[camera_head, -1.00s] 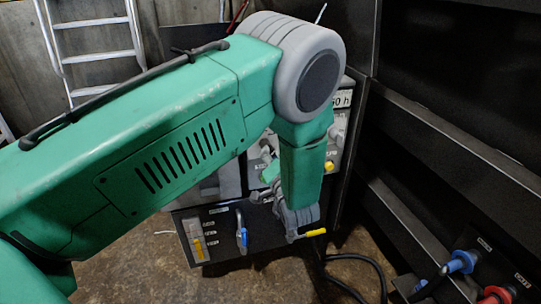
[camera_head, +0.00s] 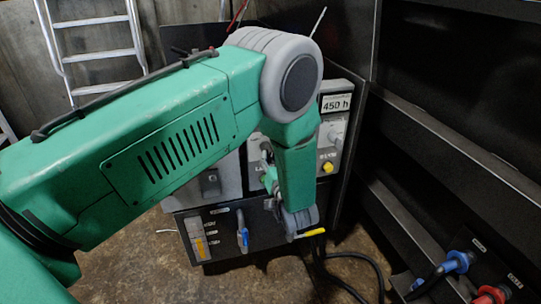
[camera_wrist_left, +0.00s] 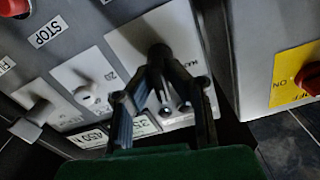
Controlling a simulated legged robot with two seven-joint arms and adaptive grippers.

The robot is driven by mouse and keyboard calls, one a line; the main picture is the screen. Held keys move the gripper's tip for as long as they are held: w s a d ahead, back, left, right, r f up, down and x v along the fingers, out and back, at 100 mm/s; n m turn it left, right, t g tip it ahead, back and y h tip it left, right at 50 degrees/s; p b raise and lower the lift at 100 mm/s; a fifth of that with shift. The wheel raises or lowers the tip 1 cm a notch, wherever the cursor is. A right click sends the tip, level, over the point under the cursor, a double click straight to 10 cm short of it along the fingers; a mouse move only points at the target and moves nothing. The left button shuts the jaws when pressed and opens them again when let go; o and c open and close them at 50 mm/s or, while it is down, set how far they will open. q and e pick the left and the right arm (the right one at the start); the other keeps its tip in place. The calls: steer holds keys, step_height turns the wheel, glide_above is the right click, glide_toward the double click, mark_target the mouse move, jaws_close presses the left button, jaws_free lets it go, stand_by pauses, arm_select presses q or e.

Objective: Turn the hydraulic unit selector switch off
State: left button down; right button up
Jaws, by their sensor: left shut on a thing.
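In the left wrist view, a dark selector knob (camera_wrist_left: 159,52) stands out from a white plate with a partly hidden label beginning "MA". My left gripper (camera_wrist_left: 164,95) is shut on this knob, with one finger on either side. The fingers hide part of the knob, so its exact setting is hard to tell. In the head view, my left gripper (camera_head: 267,164) shows small at the front of the control cabinet (camera_head: 215,178), partly behind my own forearm. My right gripper is not in view.
Beside the knob are a small switch (camera_wrist_left: 88,97), a grey knob (camera_wrist_left: 36,112) and a STOP label (camera_wrist_left: 47,31). A red rotary switch (camera_wrist_left: 309,79) on yellow is at right. A ladder (camera_head: 98,50) stands behind.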

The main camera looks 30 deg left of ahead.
arm_select(q)
steer(key=shift+d+f+n, duration=0.15)
steer(key=shift+f+n, duration=0.05)
steer(key=shift+n, duration=0.8)
steer(key=shift+p, duration=0.3)
steer(key=c, duration=1.6)
jaws_free()
steer(key=shift+f, duration=0.1)
steer(key=v, duration=1.2)
